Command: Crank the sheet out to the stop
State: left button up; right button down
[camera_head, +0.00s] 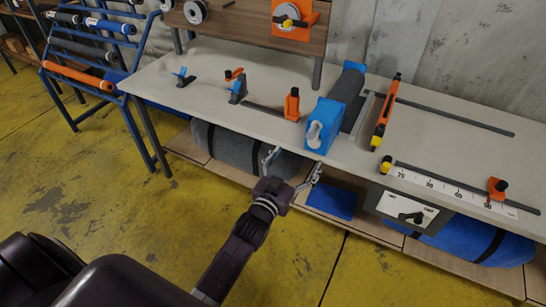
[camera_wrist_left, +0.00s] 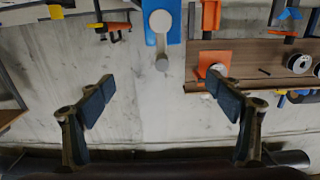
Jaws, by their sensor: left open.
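A blue feeder block (camera_head: 325,125) with a pale grey crank (camera_head: 314,133) on its front face stands on the bench; the crank also shows in the left wrist view (camera_wrist_left: 161,40). A dark roll (camera_head: 347,84) lies behind the block, with a narrow grey sheet edge (camera_head: 358,113) at its right. An orange bar (camera_head: 386,112) with a yellow end stands farther right. An orange stop (camera_head: 497,188) sits by the printed scale (camera_head: 452,190). My left gripper (camera_head: 293,166) is open and empty before the bench's front edge, apart from the crank; its fingers are spread in the wrist view (camera_wrist_left: 160,98).
Orange and blue clamps (camera_head: 237,88) stand left of the feeder. Rolled bundles (camera_head: 240,148) lie on the shelf below. A blue rack of rolls (camera_head: 90,50) stands at left. The yellow floor in front is clear.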

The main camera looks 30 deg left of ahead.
aim_at(309, 137)
pick_arm(q)
jog(key=w+b, duration=0.5)
jog(key=w, duration=0.5)
jog(key=shift+w+r, duration=0.1)
jog(key=shift+r, duration=0.1)
jog(key=shift+w+b, duration=0.5)
jog(key=shift+w, duration=0.5)
jog(key=shift+r, duration=0.1)
jog(key=shift+c, duration=0.3)
jog(key=c, duration=0.8)
jog(key=shift+d, duration=0.1)
jog(key=c, duration=1.2)
